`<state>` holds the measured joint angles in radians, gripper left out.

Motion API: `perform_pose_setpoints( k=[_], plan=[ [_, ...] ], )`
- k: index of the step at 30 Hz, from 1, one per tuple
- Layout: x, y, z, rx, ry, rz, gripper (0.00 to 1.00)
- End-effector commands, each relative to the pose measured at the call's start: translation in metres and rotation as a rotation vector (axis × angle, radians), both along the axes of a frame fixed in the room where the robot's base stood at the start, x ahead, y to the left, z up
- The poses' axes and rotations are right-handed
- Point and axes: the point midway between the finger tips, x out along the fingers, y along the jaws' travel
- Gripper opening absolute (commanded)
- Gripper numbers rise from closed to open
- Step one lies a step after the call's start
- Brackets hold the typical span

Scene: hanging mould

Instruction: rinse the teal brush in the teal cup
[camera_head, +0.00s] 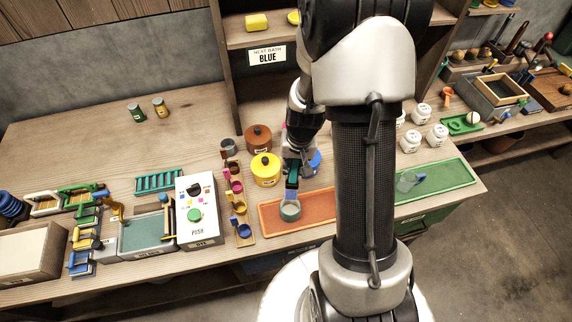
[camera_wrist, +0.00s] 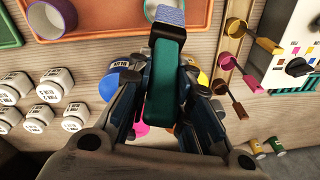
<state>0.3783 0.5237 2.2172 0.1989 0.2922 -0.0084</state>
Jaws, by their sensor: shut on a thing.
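My gripper (camera_head: 297,165) is shut on the teal brush (camera_head: 292,179), which also shows between the fingers in the wrist view (camera_wrist: 164,85). The brush hangs head down, with pale blue-violet bristles (camera_wrist: 165,14) at its far end. The teal cup (camera_head: 290,211) stands upright on the orange tray (camera_head: 318,206), directly below the bristles in the head view. The bristle end overlaps the cup's back rim there; I cannot tell whether it is inside the cup. In the wrist view the brush head hides most of the cup.
A second cup (camera_head: 406,182) stands on the green tray (camera_head: 440,180) at the right. A yellow pot (camera_head: 265,169) and a brown pot (camera_head: 258,137) stand behind left of my gripper. A row of small coloured ladles (camera_head: 237,187) and a white dye box (camera_head: 196,212) stand further left.

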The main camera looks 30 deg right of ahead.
Motion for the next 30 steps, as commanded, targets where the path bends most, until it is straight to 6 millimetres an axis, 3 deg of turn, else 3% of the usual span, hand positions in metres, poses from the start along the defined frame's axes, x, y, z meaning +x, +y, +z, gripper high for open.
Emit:
perform_pose_setpoints(
  k=[8,30],
  plan=[
    [0.000,0.000,-0.015,0.001,0.001,-0.001,0.00],
    [0.000,0.000,-0.089,0.000,0.000,0.001,0.00]
  ],
)
